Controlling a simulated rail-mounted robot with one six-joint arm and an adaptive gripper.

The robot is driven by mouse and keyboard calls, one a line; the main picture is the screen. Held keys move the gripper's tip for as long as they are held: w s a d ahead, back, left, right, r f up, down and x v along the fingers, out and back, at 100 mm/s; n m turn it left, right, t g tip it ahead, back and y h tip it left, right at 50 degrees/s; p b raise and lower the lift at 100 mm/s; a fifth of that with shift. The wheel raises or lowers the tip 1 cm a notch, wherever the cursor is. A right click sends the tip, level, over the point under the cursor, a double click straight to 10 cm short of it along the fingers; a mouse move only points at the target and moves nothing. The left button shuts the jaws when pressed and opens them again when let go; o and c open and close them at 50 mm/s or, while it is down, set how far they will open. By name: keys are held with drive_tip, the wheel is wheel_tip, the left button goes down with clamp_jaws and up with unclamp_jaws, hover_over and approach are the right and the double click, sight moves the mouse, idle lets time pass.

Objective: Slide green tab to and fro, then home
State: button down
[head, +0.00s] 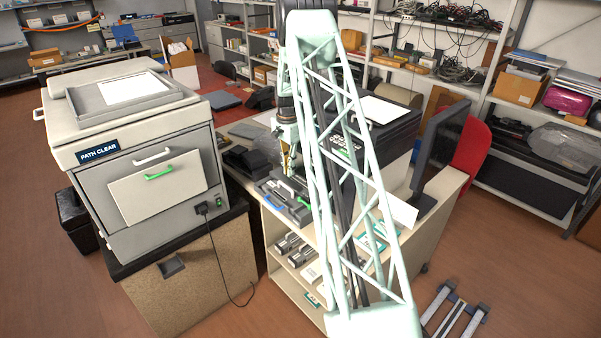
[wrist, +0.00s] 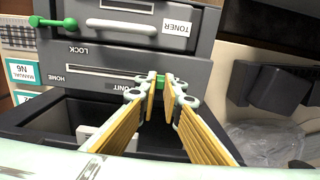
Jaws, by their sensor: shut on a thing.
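The green tab (wrist: 161,88) shows in the wrist view between and just behind my fingertips. My gripper (wrist: 161,80) is shut on it, its yellow-padded fingers converging there. The tab stands to the right of a pale slot (wrist: 98,70) on a dark grey unit (wrist: 195,70). The word HOME is printed near the slot's left end, so the tab is at the far side from it. In the head view my gripper (head: 289,168) is over the dark unit (head: 291,205) on the cart; the tab cannot be made out there.
A dark tray recess lies below. A large printer (head: 150,150) stands left of the cart, a monitor (head: 440,145) to the right.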

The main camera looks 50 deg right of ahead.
drive_tip(key=shift+w, duration=0.4)
drive_tip(key=shift+w+d, duration=0.1)
drive_tip(key=c, duration=2.7)
unclamp_jaws()
drive_tip(key=shift+w, duration=0.1)
drive_tip(key=shift+c, duration=0.2)
drive_tip(key=shift+r, duration=0.1)
wheel_tip(320, 180, up, 12)
